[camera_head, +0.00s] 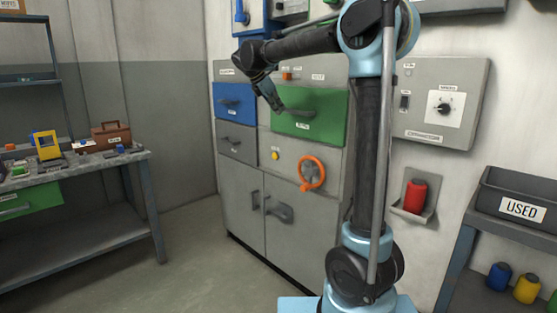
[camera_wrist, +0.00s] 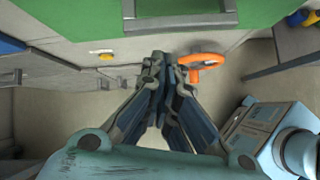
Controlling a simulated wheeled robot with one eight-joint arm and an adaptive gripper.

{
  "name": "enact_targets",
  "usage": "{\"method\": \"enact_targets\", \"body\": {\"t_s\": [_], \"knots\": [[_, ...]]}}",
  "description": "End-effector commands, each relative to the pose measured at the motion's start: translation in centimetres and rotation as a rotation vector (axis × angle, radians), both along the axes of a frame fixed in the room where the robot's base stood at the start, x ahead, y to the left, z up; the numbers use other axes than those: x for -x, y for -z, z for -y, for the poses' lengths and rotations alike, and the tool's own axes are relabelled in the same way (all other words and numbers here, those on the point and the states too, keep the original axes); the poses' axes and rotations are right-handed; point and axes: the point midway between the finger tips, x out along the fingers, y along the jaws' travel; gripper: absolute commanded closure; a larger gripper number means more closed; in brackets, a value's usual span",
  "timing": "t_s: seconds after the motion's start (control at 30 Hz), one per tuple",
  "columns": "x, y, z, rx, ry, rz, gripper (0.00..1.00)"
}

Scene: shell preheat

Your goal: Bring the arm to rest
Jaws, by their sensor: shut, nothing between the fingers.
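My gripper (camera_head: 281,108) hangs at the end of my raised arm, in front of the cabinet's green drawer front (camera_head: 318,122). In the wrist view my gripper (camera_wrist: 166,64) has its fingertips together with nothing between them. The fingertips appear near an orange ring handle (camera_wrist: 201,61), which shows in the head view lower on the cabinet (camera_head: 311,174). I cannot tell the exact gap between the fingers and the cabinet front.
A workbench (camera_head: 70,161) with tools stands at the left. A control panel (camera_head: 435,101) with a knob and a red cylinder (camera_head: 415,196) in a holder are on the right wall. A bin marked USED (camera_head: 520,209) sits at far right. The floor at left is clear.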

Motion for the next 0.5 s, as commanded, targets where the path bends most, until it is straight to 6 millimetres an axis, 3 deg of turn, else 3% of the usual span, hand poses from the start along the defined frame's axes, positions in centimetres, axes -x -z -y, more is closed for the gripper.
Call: {"method": "enact_targets", "body": {"t_s": [0.03, 0.2, 0.5], "knots": [[1.4, 0.5, 1.9, -0.037, 0.053, 0.011, 1.00], [5.6, 2.7, 6.8, -0.166, 0.240, 0.050, 1.00], [14.1, 7.6, 13.6, -0.379, 0.583, 0.122, 1.00]]}}
